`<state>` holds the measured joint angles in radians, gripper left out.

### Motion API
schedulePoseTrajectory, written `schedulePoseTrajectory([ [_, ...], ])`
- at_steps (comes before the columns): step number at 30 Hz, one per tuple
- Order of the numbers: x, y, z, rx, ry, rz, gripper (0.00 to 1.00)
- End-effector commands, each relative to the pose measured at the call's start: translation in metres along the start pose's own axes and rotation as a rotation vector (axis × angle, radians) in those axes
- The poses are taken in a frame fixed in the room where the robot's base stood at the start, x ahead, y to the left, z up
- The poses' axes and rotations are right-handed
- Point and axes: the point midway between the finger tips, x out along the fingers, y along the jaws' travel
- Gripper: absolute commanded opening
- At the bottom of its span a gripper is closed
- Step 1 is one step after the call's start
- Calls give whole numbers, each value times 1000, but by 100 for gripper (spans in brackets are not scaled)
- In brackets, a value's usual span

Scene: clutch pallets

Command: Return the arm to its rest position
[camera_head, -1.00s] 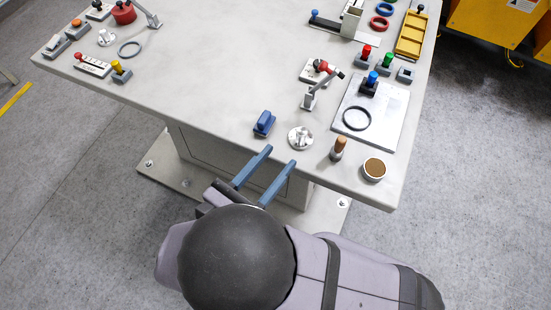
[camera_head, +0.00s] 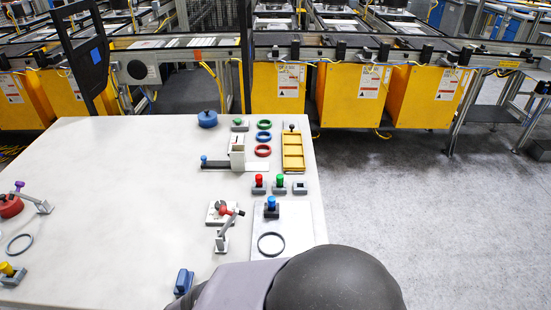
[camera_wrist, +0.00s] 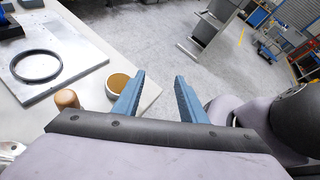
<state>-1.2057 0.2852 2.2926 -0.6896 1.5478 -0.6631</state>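My gripper (camera_wrist: 158,98) shows in the wrist view with its two blue fingers apart and nothing between them. It points out past the table's edge toward the grey floor. A round cup with a brown top (camera_wrist: 118,84) is just left of the left finger, and a wooden-handled tool (camera_wrist: 67,99) stands further left.
The table (camera_head: 110,190) carries a metal plate (camera_head: 300,222) with a dark ring (camera_head: 271,244), a blue block (camera_head: 184,281), a yellow tray (camera_head: 293,165) and a lever fixture (camera_head: 224,223). Yellow machines (camera_head: 278,88) stand behind. The floor at right is clear.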

Motion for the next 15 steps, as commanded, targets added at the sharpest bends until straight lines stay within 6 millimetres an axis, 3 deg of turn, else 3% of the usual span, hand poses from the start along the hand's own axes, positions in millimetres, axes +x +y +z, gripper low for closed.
schedulePoseTrajectory([
  [6, 37, -34, -7, 398, 353, -276, 38],
  [15, 48, -45, -15, 1050, 699, -638, 38],
])
